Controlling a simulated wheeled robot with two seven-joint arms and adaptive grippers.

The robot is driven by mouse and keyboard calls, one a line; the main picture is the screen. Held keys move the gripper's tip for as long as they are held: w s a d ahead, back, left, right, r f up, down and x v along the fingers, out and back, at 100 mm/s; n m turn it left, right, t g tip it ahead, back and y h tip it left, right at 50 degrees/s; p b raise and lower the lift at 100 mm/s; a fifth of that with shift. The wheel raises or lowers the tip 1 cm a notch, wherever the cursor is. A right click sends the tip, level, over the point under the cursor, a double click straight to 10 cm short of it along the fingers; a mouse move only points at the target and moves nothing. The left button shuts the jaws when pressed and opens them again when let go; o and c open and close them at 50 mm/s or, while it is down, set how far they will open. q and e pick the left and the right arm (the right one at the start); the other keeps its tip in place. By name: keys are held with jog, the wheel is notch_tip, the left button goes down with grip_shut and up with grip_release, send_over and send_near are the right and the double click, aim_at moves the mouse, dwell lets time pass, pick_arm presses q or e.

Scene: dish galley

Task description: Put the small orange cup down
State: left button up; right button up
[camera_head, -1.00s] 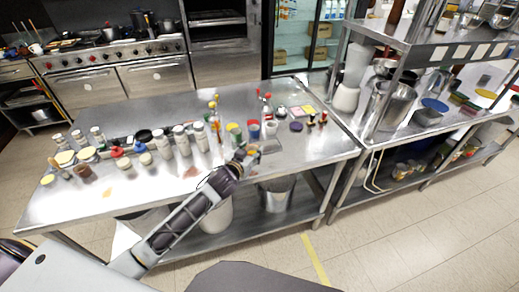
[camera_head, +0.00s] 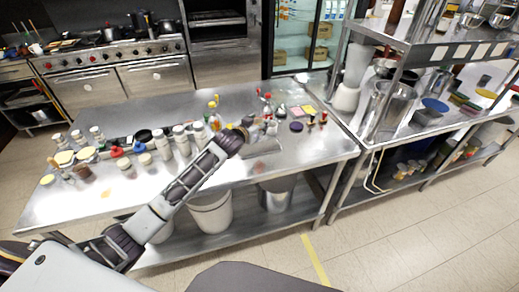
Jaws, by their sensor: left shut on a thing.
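My left gripper (camera_head: 264,128) is over the metal table (camera_head: 290,153), near its right part, among small jars and bottles. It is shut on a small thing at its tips. The gripper hides most of that thing, so its orange colour and its contact with the table cannot be made out. I see no small orange cup standing clear elsewhere on the table. My right gripper is not in view.
White-capped jars (camera_head: 181,140) stand in a row left of the gripper. Red-topped bottles (camera_head: 267,103) stand behind it. A dark purple round thing (camera_head: 296,127) lies to its right. The table's front right is bare. A shelf rack (camera_head: 380,95) stands at the right.

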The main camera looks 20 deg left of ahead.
pick_arm(q)
jog(key=shift+w+r, duration=0.2)
dwell(0.3)
jog(key=shift+f, duration=3.15)
jog(key=shift+f, duration=1.85)
jog(key=shift+f, duration=0.1)
jog(key=o, duration=1.2)
